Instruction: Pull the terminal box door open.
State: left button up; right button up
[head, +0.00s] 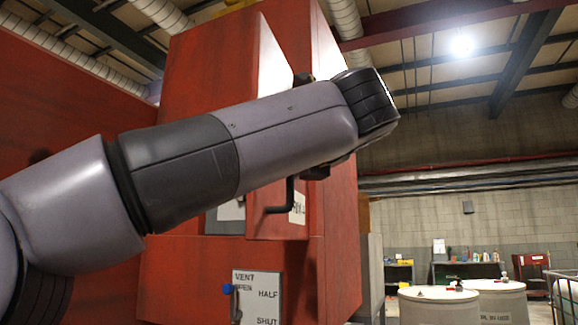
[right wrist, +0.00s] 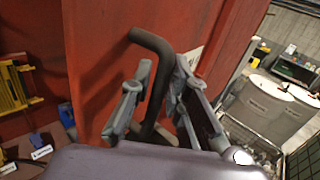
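The red terminal box (head: 225,90) fills the middle of the head view. Its red door (head: 277,226) carries a dark bent handle (head: 289,198) beside a white label (head: 299,207). A grey arm of mine crosses in front and covers the upper handle and much of the door. In the right wrist view the handle (right wrist: 153,45) runs down between the two fingers of my right gripper (right wrist: 163,85). The pads lie close on both sides, so it looks shut on the handle. No left gripper shows.
A vent plate (head: 258,298) with a blue knob (head: 227,289) sits below the door. Pale drums (head: 440,305) stand at the lower right, also in the right wrist view (right wrist: 262,108). A yellow object (right wrist: 14,88) is at the left there.

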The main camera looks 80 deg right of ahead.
jog(key=shift+o, duration=1.3)
jog(key=shift+f, duration=0.1)
jog(key=shift+a, duration=0.1)
jog(key=v, duration=1.2)
jog(key=shift+f, duration=0.1)
